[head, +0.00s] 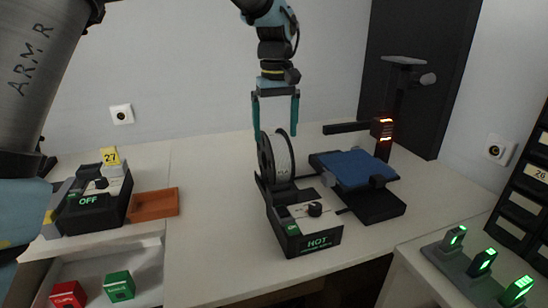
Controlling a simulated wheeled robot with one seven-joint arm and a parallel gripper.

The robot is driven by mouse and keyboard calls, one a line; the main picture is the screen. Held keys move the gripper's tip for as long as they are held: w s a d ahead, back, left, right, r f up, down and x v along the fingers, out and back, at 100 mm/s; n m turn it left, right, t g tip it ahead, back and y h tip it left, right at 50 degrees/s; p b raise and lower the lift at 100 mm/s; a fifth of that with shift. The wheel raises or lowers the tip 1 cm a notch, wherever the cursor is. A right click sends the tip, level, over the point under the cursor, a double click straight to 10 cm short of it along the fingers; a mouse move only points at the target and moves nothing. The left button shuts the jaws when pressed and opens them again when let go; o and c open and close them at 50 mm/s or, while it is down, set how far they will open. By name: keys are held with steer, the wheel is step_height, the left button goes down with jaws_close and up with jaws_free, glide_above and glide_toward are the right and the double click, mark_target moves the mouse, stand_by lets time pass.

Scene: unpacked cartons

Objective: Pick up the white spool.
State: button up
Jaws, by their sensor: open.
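The white spool (283,158) has a dark flange and stands upright in the head view, at the back of a black device (307,233) with a knob and a "HOT" label. My gripper (275,135) points down at the spool, its two teal fingers apart. The fingertips are level with the upper part of the spool, one near each side of it in the picture. Whether they touch it or stand in front of it, I cannot tell.
Right of the spool is a black printer-like machine with a blue plate (355,168) and an upright post. At left are an "OFF" device (92,205), an orange tray (153,204) and an open drawer (140,272) with red and green boxes. The table's middle left is clear.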

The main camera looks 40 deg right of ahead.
mark_target(277, 141)
steer(key=f, duration=0.2)
steer(key=f+p, duration=0.1)
steer(key=f, duration=0.1)
steer(key=shift+s+d+f, duration=0.1)
steer(key=shift+d, duration=0.1)
steer(key=shift+c, duration=0.2)
jaws_close()
stand_by(0.4)
